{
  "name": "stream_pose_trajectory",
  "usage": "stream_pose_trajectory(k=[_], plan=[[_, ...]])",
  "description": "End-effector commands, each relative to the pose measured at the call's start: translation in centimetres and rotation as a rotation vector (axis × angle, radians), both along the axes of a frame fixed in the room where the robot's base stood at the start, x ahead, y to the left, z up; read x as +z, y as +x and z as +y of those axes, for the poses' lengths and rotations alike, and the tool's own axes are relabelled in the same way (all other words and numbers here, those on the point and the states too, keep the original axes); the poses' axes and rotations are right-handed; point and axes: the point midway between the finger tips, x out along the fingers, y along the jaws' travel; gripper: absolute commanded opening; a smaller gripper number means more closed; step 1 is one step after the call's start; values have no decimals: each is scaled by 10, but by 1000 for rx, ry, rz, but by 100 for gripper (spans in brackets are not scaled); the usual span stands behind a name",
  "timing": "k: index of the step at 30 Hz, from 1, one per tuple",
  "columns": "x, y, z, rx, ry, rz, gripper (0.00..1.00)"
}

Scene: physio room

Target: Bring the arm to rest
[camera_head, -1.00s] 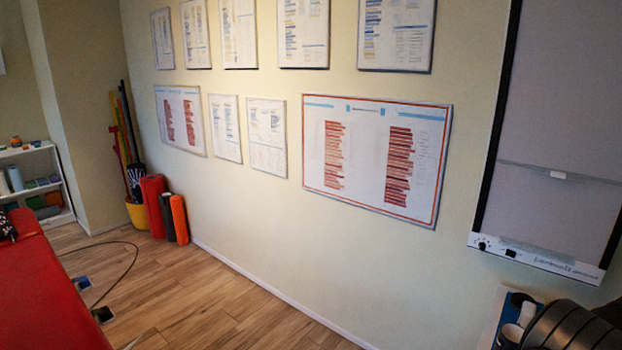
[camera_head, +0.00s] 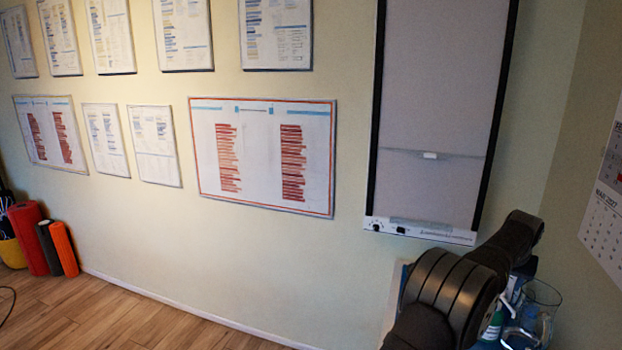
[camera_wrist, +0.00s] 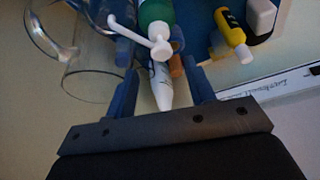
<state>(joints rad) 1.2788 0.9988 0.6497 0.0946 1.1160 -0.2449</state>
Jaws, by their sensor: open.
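In the wrist view my gripper (camera_wrist: 158,78) is open, with its two dark blue fingers apart. A white cone-shaped tip (camera_wrist: 160,88) shows between the fingers, below a green and white bottle (camera_wrist: 155,14). I cannot tell whether the fingers touch anything, but they are not closed on it. In the head view my arm reaches in at the lower right, and the gripper itself is hidden there.
A clear glass jug (camera_wrist: 92,72) is close beside the left finger. A yellow bottle (camera_wrist: 233,35) and a black and white object (camera_wrist: 261,18) lie to the right. In the head view, wall charts (camera_head: 262,155), a screen panel (camera_head: 440,100) and rollers (camera_head: 28,238) stand clear of the arm.

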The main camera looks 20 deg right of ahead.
Motion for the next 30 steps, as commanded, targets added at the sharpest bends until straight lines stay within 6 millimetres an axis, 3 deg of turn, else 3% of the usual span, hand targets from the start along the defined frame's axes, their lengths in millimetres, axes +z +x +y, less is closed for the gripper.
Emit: stream_pose_trajectory(k=[11,30], plan=[[-71,14,-25,1,1,0,49],[57,14,-25,-1,-3,-1,49]])
